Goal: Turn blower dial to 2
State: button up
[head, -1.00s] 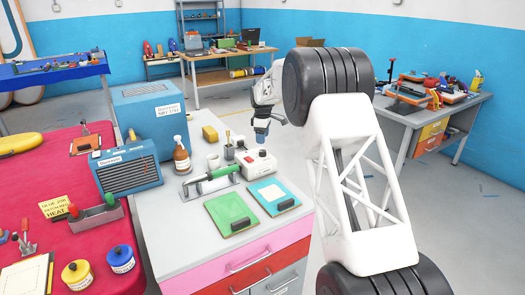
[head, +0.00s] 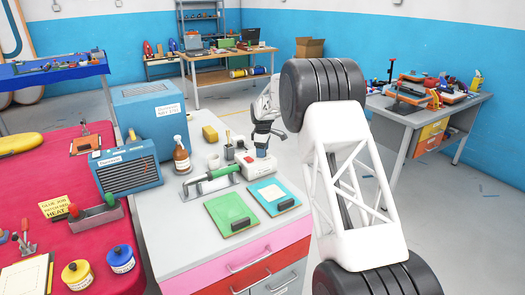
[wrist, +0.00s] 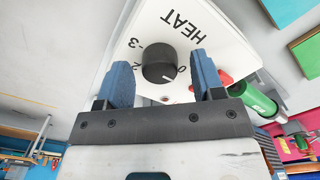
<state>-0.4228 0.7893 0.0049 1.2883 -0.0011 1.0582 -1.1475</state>
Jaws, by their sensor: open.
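A white control box (head: 268,172) with a red part on top stands on the grey cabinet top, beside a green-handled tool. In the wrist view the box face (wrist: 205,45) reads HEAT and carries a black round dial (wrist: 158,65). Digits around the dial include 0 on the right and 3 at upper left; another at left is partly hidden. The dial's white mark is on its lower right edge, near the 0. My gripper (wrist: 164,82) is open, its blue fingers either side of the dial with gaps. In the head view my gripper (head: 261,150) is over the box.
The green-handled tool (head: 212,180), a brown spray bottle (head: 181,157) and two clipboards (head: 230,213) stand or lie close by on the cabinet top. Blue machines (head: 127,168) are at left. A red-covered table (head: 35,185) adjoins. Open floor lies behind my arm.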

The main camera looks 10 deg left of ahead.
jog(key=c, duration=0.9)
jog(key=shift+m, duration=0.4)
jog(key=m, duration=0.3)
jog(key=shift+m, duration=0.3)
jog(key=m, duration=1.2)
jog(key=shift+m, duration=0.3)
jog(key=m, duration=0.3)
jog(key=shift+f+m, duration=0.1)
jog(key=shift+m, duration=1.8)
